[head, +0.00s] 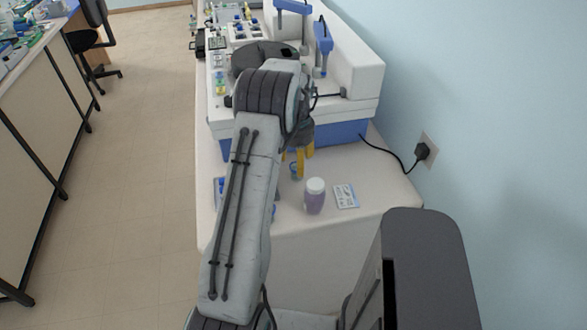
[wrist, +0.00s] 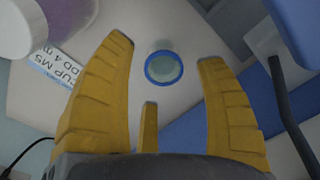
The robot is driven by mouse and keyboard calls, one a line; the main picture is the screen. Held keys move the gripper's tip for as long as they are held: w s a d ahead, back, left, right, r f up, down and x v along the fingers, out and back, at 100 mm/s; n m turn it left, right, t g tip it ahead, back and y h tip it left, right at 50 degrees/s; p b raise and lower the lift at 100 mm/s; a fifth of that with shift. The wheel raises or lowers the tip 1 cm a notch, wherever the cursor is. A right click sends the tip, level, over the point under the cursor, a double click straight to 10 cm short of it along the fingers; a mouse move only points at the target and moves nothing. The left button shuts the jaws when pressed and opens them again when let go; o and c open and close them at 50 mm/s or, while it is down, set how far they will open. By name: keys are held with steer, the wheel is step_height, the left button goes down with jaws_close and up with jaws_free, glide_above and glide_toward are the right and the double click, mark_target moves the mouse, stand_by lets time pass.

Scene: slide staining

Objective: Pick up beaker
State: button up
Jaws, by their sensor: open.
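The beaker, a small clear round vessel with a blue rim (wrist: 164,67), stands on the bench and is seen from above in the wrist view. It lies between and beyond my yellow fingers. My gripper (wrist: 167,54) is open, with a finger to either side of the beaker in the picture and nothing held. In the head view the yellow fingers of my gripper (head: 298,163) point down at the bench, and a small blue part of the beaker (head: 295,171) shows by them. My arm hides part of the bench there.
A purple bottle with a white cap (head: 314,197) stands close to the beaker, with a printed card (head: 346,196) beside it. A large white and blue machine (head: 350,75) stands behind. Blue items show partly behind my arm. The wall is at the right.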

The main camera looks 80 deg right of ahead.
steer(key=shift+w+d+f+p, duration=0.15)
steer(key=shift+f+p, duration=0.4)
steer(key=shift+f, duration=1)
steer(key=shift+s+d+f+p, duration=0.1)
steer(key=shift+f+p, duration=0.4)
steer(key=shift+f, duration=1)
steer(key=shift+c, duration=0.4)
steer(key=c, duration=1.1)
